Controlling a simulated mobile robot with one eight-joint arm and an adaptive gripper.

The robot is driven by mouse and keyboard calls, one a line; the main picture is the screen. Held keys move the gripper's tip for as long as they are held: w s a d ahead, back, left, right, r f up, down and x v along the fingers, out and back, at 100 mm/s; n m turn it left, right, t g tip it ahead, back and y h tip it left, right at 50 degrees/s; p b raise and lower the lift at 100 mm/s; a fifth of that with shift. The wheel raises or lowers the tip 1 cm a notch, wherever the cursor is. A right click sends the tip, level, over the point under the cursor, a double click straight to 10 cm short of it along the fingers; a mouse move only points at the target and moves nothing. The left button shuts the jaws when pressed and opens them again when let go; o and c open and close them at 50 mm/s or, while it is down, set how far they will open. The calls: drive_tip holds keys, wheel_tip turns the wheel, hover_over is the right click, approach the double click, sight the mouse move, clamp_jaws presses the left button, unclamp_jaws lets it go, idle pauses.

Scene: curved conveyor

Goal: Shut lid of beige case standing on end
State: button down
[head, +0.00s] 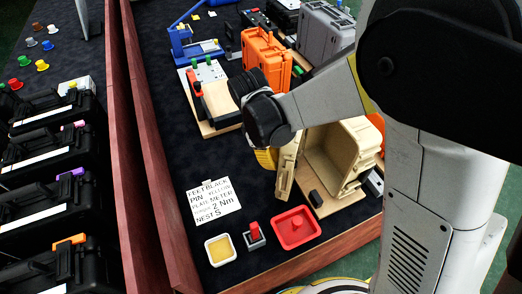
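The beige case (349,152) stands on end on a wooden board at the right of the table, its hollow inside facing the front left. Its lid (286,168) stands swung open at the case's left side, upright and apart from the opening's far edge. My arm reaches in from the upper right, and its dark wrist joints are above and left of the lid. My gripper's fingers do not show; they are hidden or out of view. Whether anything touches the lid cannot be told. My arm covers part of the case's top and right side.
A red tray (295,228), a yellow-filled dish (220,249), a red-topped block (254,235) and a printed card (213,202) lie in front. An orange case (266,52) and grey case (325,35) stand behind.

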drive_tip(key=s+d+n+t, duration=0.1)
drive_tip(key=s+d+n, duration=0.2)
drive_tip(key=d, duration=0.9)
drive_tip(key=shift+s+d+n+t, duration=0.2)
drive_tip(key=shift+d+n+t, duration=0.15)
drive_tip(key=shift+n, duration=1.55)
